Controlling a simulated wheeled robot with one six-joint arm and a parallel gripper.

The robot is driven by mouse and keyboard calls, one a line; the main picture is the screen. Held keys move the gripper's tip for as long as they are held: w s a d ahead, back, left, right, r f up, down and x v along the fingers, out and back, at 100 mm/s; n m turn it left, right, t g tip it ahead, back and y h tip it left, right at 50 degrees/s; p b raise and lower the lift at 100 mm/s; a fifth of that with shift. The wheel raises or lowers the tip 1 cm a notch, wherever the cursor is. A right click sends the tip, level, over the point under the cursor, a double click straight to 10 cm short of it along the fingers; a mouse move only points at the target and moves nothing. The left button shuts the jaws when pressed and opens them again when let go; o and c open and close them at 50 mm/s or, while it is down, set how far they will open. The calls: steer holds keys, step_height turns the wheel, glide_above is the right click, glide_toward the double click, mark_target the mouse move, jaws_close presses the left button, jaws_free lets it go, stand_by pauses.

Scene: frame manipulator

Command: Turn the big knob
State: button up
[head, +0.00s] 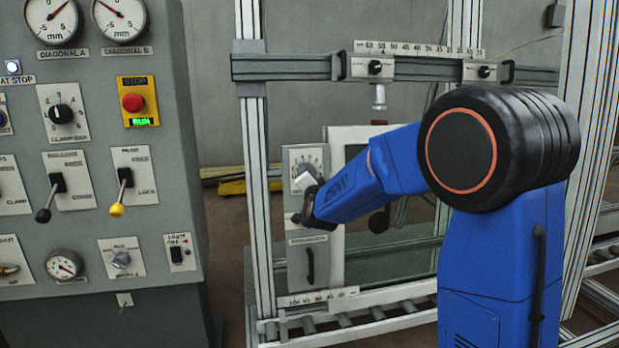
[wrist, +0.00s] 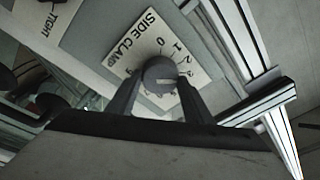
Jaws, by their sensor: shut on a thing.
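A dark round knob (wrist: 160,72) sits on a white dial plate (wrist: 190,58) marked SIDE CLAMP in the wrist view, with numbers around it. My gripper (wrist: 160,82) has one finger on each side of the knob and is shut on it. In the head view my gripper (head: 310,204) is at the grey panel (head: 308,262) on the frame, by its dial. There the gripper and wrist cover the knob. The knob's exact pointer setting is too small to read.
A console (head: 90,245) with gauges, levers, a black rotary knob (head: 61,114) and a red stop button (head: 133,102) stands at left. A frame post (head: 259,190) rises beside the panel, and a ruled crossbar (head: 290,67) runs above. A dark handle (head: 310,266) is below the dial.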

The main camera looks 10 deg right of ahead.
steer(key=m+g, duration=0.1)
steer(key=m, duration=0.5)
steer(key=m+g+h, duration=0.1)
steer(key=m, duration=0.5)
steer(key=shift+a+r+m, duration=0.1)
steer(key=shift+r+m, duration=0.05)
steer(key=shift+m, duration=0.15)
stand_by(0.3)
steer(key=o, duration=1)
steer(key=shift+o, duration=0.2)
steer(key=v, duration=1.7)
steer(key=shift+s, duration=0.2)
steer(key=shift+a, duration=0.1)
